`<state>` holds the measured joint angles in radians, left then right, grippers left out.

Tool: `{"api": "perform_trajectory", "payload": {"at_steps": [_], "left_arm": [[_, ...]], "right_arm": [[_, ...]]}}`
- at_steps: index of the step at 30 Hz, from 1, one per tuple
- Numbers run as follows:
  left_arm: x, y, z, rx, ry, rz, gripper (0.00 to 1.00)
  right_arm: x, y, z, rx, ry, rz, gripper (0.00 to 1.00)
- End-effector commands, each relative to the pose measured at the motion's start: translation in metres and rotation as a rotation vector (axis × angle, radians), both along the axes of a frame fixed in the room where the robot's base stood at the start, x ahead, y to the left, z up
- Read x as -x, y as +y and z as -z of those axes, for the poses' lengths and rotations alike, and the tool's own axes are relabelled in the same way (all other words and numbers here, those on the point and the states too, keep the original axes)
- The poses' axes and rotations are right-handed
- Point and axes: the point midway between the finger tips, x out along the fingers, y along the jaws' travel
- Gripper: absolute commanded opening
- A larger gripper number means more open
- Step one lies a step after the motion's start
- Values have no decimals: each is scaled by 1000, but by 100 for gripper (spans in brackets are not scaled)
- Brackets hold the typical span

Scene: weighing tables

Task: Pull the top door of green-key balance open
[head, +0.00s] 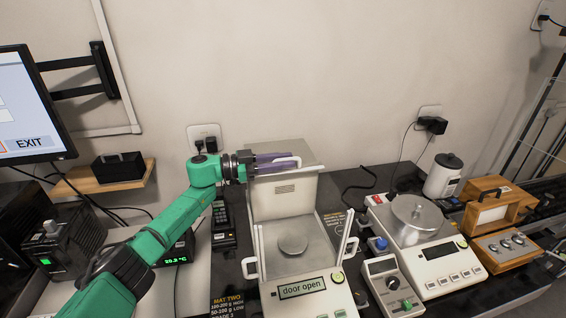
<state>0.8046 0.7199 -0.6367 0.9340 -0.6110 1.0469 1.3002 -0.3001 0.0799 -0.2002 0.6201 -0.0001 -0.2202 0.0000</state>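The green-key balance (292,240) stands in the middle of the head view, with a green key at the right of its display. The display reads "door open". Its top door (285,150) lies back at the rear, and the weighing chamber with its round pan (293,244) is uncovered from above. A white handle (291,168) is at the door's front edge. My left gripper (288,158) reaches in from the left, its purple fingers at this handle. The fingers overlap the handle, so their grip on it is unclear. My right gripper is not in view.
A second balance (411,219) with a round metal pan stands at the right, behind a small grey control box (388,284). Wooden boxes (497,203) stand farther right. A monitor (30,110) is at the upper left. The wall is close behind the balance.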

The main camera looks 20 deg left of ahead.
Motion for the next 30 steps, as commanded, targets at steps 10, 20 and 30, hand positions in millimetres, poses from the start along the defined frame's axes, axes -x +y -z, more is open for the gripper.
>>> {"api": "perform_trajectory", "payload": {"at_steps": [10,20,30], "left_arm": [[0,1,1,0,1,-2,45],[27,45,6,-4,3,-6,45],[69,112,4,-2,1,-4,45]], "right_arm": [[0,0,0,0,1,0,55],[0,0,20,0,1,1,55],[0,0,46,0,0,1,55]]}}
